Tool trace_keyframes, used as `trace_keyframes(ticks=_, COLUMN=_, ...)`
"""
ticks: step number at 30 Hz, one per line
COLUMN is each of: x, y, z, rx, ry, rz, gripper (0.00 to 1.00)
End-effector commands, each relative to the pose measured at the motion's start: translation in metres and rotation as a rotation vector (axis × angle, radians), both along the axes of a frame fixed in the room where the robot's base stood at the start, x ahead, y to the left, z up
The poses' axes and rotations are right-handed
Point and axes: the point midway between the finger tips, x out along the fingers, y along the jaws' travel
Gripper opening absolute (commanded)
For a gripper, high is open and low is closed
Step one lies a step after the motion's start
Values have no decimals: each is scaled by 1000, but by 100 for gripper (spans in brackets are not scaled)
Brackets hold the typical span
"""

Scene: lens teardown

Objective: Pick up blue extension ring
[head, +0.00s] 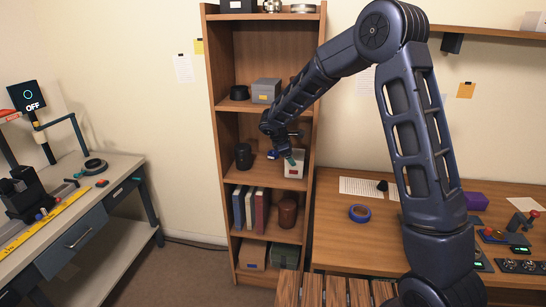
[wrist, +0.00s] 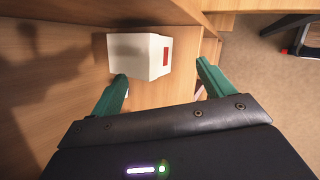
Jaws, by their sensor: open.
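A blue ring (head: 359,213) lies flat on the wooden desk in the head view, right of the shelf unit and well away from my gripper. It does not show in the wrist view. My gripper (head: 289,158) is inside the middle bay of the shelf unit, in front of a white box (head: 294,168). In the wrist view, my gripper's (wrist: 162,72) green fingers are spread apart with nothing held between them. The white box (wrist: 140,56) with a red label stands just beyond the fingertips. Whether a finger touches it I cannot tell.
The wooden shelf unit (head: 213,110) closes around my gripper with boards and side panels. A dark cylinder (head: 243,156) stands left on the same shelf. The desk (head: 345,240) holds papers, a purple block (head: 476,201) and small devices. A workbench (head: 118,166) is at left.

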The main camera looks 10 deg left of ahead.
Motion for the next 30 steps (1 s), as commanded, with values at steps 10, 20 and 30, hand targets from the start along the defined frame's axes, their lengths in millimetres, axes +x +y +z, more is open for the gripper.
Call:
trace_keyframes(ticks=10, x=76, y=17, z=-19, rx=-380, ry=-202, rz=441, gripper=80)
trace_keyframes(ticks=20, x=120, y=65, z=-36, rx=-700, ry=-379, rz=839, gripper=80)
trace_keyframes(ticks=30, x=142, y=103, z=-81, rx=-824, ry=-436, rz=1085, gripper=80)
